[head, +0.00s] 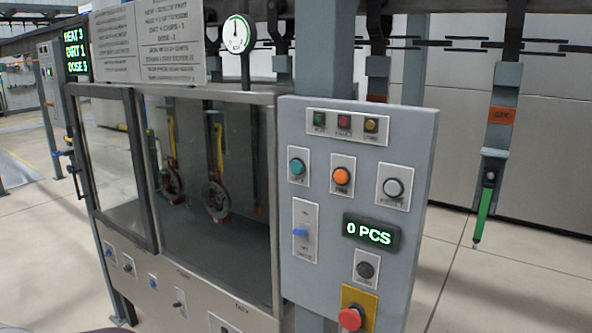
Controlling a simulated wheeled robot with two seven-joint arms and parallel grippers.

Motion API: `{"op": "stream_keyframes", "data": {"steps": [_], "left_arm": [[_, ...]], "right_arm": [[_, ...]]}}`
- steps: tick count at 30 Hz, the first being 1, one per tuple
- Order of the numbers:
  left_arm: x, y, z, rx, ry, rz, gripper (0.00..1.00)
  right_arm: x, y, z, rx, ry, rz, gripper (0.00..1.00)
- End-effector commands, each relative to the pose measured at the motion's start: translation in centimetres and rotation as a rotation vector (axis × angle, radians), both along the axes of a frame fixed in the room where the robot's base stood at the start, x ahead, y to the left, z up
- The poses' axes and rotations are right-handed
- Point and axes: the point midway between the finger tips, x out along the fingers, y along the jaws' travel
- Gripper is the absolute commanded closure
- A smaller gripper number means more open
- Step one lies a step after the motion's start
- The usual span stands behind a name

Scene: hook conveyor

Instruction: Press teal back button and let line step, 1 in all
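The teal button (297,167) sits at the upper left of the grey control panel (409,165), on its own white plate. The line's hooks hang from the overhead chain (480,43); one carrier (500,125) at the right bears an orange tag and a green part. A counter display (371,233) reads 0 PCS. Neither of my grippers is in view.
A glazed cabinet (205,95) with red and yellow parts hanging inside stands left of the panel. A red mushroom button (351,317) on a yellow plate is at the panel's bottom. A blue-handled switch (301,232) sits below the teal button. Floor at right is clear.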

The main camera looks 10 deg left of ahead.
Motion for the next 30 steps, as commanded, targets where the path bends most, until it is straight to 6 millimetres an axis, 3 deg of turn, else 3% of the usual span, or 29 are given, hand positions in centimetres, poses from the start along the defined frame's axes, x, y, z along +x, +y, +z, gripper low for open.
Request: {"op": "stream_keyframes", "data": {"steps": [10,19,30], "left_arm": [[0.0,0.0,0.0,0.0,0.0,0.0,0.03],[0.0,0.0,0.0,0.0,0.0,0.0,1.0],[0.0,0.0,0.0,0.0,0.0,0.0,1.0]], "right_arm": [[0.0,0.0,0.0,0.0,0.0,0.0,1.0],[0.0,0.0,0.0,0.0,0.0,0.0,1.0],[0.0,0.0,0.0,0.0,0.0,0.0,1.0]]}}
